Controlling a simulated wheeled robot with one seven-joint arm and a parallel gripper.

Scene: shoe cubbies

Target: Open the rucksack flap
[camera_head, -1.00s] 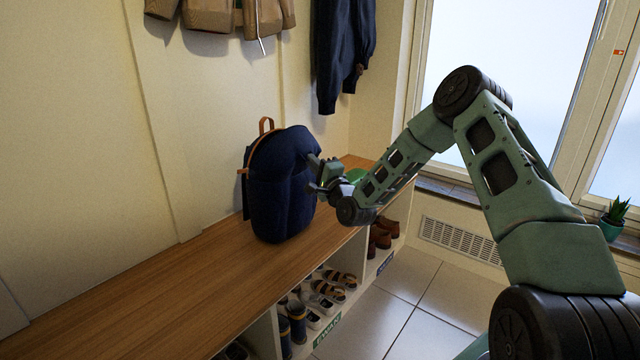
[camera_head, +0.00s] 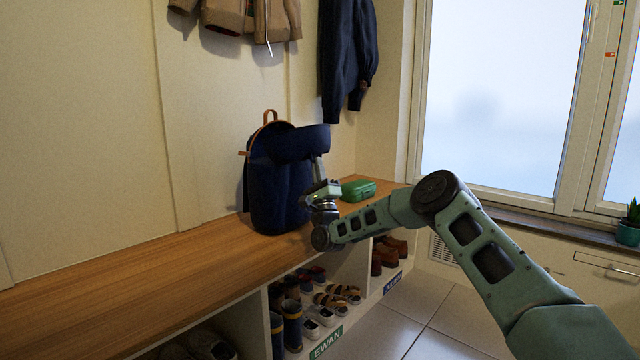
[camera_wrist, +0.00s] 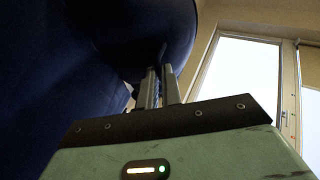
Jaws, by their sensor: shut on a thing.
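The dark blue rucksack (camera_head: 275,195) stands upright on the wooden bench against the wall, with a tan loop at its top. Its flap (camera_head: 300,143) is lifted and sticks out to the right from the top of the bag. My gripper (camera_head: 319,160) is at the right side of the rucksack, under the flap, with its fingers pointing up. In the wrist view, the gripper's fingers (camera_wrist: 158,75) are close together and shut on the edge of the flap (camera_wrist: 150,25). The fingertips are partly hidden in the dark fabric. The bag's opening is not clearly seen.
Cubbies below hold several shoes and boots (camera_head: 292,325). Jackets (camera_head: 345,55) hang above. The bench left of the rucksack is clear.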

